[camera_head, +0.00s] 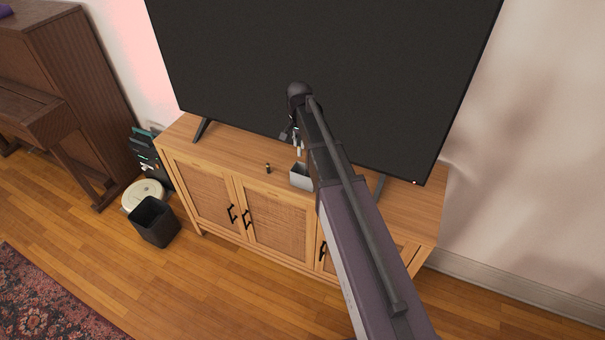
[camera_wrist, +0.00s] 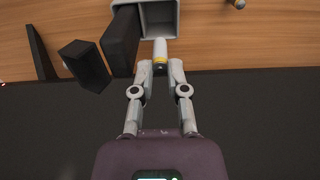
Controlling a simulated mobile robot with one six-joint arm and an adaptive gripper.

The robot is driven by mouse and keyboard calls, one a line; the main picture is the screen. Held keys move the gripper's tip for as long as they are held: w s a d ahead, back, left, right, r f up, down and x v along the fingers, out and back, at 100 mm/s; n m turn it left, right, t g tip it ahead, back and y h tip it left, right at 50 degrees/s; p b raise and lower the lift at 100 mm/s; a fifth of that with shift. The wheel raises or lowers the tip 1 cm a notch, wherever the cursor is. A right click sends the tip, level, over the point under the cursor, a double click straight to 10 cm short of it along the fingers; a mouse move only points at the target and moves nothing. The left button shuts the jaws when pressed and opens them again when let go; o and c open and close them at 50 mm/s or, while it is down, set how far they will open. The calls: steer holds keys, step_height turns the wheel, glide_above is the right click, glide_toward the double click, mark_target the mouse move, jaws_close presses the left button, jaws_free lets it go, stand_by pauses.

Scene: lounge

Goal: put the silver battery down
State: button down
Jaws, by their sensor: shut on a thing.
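My gripper (camera_wrist: 160,68) is shut on the silver battery (camera_wrist: 160,50), a pale cylinder with a yellow band near the fingertips. In the wrist view the battery points toward a grey box (camera_wrist: 144,20) with an inner divider. Its far end overlaps the box's near edge in the picture; I cannot tell whether they touch. In the head view my gripper (camera_head: 298,138) hangs above the cabinet, just over the box (camera_head: 301,180). My arm covers part of the box there.
A small dark-and-light object (camera_head: 268,168) stands on the wooden cabinet (camera_head: 225,150), left of the box. Black blocks (camera_wrist: 85,65) show left of my fingers in the wrist view. A large television (camera_head: 330,60) rises close behind. The cabinet's left part is clear.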

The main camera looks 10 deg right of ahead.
mark_target(300, 155)
steer(key=shift+f+b, duration=2.85)
steer(key=shift+f, duration=0.15)
steer(key=shift+f+b, duration=1.85)
steer(key=shift+f, duration=0.05)
steer(key=shift+f+b, duration=0.6)
steer(key=shift+b, duration=0.05)
steer(key=c, duration=0.9)
jaws_free()
steer(key=shift+r, duration=0.15)
step_height(300, 155, up, 13)
steer(key=p, duration=1.3)
